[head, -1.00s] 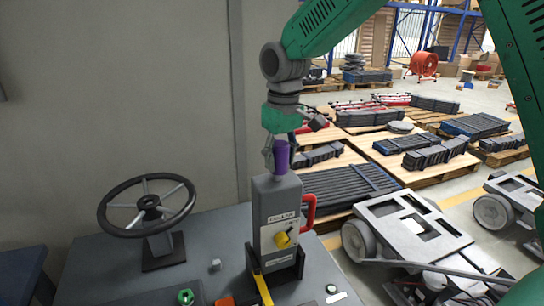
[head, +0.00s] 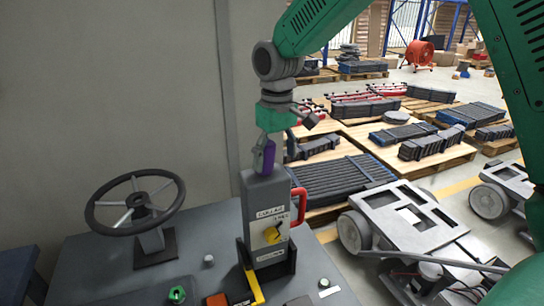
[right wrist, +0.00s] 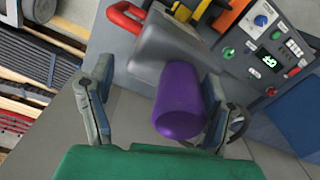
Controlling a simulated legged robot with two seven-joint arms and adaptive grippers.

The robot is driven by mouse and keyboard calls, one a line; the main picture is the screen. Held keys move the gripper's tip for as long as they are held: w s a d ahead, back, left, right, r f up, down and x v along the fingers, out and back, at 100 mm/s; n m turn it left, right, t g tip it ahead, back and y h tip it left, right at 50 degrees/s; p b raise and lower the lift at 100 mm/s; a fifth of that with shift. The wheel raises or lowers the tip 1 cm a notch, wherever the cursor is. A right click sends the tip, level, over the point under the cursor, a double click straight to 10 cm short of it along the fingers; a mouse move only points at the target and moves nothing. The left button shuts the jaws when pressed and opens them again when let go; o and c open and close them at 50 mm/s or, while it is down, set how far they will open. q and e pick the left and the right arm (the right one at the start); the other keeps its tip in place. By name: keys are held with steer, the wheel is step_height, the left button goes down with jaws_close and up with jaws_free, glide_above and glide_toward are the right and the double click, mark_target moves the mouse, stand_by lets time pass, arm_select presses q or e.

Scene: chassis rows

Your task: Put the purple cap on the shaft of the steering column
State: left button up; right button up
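In the right wrist view the fingers (right wrist: 157,80) are wide apart; the cap is close to the right-hand finger, with a clear gap to the left-hand one. The shaft is not visible. My left gripper is out of view.
A black steering wheel (head: 137,202) stands on the grey bench (head: 205,285) at left. A red handle (head: 298,206) sticks out of the housing's right side. A control panel (right wrist: 262,45) shows in the wrist view. A wheeled grey chassis (head: 405,222) and loaded pallets lie beyond.

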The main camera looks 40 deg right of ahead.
steer(key=shift+w+a+r, duration=0.1)
steer(key=shift+a+r, duration=0.15)
steer(key=shift+a, duration=0.1)
steer(key=shift+d, duration=0.1)
steer(key=shift+r, duration=0.35)
step_height(320, 180, up, 10)
steer(key=shift+r, duration=0.15)
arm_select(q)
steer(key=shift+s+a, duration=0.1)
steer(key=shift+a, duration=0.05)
arm_select(e)
steer(key=shift+w+r, duration=0.1)
steer(key=shift+r, duration=0.35)
steer(key=shift+f, duration=0.1)
